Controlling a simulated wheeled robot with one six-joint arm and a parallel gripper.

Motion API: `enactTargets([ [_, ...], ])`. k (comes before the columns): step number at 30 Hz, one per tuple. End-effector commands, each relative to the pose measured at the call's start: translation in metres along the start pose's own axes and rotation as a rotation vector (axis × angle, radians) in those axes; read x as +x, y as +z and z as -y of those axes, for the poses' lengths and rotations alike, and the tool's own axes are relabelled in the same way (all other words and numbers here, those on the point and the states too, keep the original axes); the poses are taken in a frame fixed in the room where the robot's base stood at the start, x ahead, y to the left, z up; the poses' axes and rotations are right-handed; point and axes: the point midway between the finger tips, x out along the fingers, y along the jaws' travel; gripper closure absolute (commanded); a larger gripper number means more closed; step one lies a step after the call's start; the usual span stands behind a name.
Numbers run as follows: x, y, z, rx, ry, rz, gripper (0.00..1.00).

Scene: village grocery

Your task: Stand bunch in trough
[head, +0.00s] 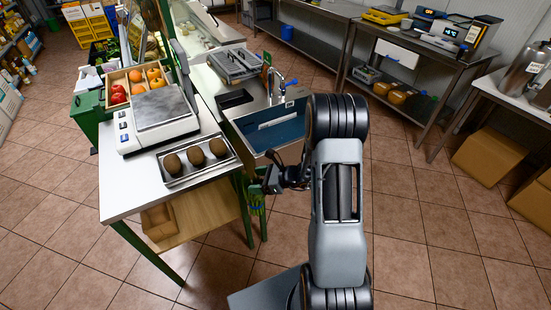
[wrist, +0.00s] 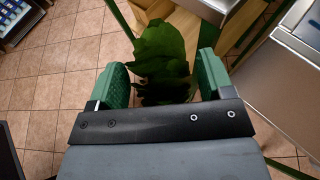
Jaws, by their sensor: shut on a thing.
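My gripper (head: 262,187) is out past the front right corner of the weighing table, above the floor. In the wrist view its green fingers (wrist: 155,88) are shut on a dark green leafy bunch (wrist: 162,52), whose leaves stick out beyond the fingertips. The lower part of the bunch is dark and partly hidden by my gripper. In the head view only a little green shows below the gripper, and I cannot tell bunch from finger pads there.
A steel bench (head: 345,18) stands at the back.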

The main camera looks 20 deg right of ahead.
Motion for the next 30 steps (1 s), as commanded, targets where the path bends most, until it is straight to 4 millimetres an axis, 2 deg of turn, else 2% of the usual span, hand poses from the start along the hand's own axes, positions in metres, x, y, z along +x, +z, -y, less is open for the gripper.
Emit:
enactTargets([
  [2,0.005,-0.009,0.002,-0.005,-0.001,0.002,0.78],
  [17,0.007,-0.007,0.006,-0.004,-0.003,0.000,0.78],
  [23,-0.008,0.021,0.018,0.000,-0.015,0.000,0.78],
  [30,-0.030,0.061,0.040,0.004,-0.023,0.005,0.78],
])
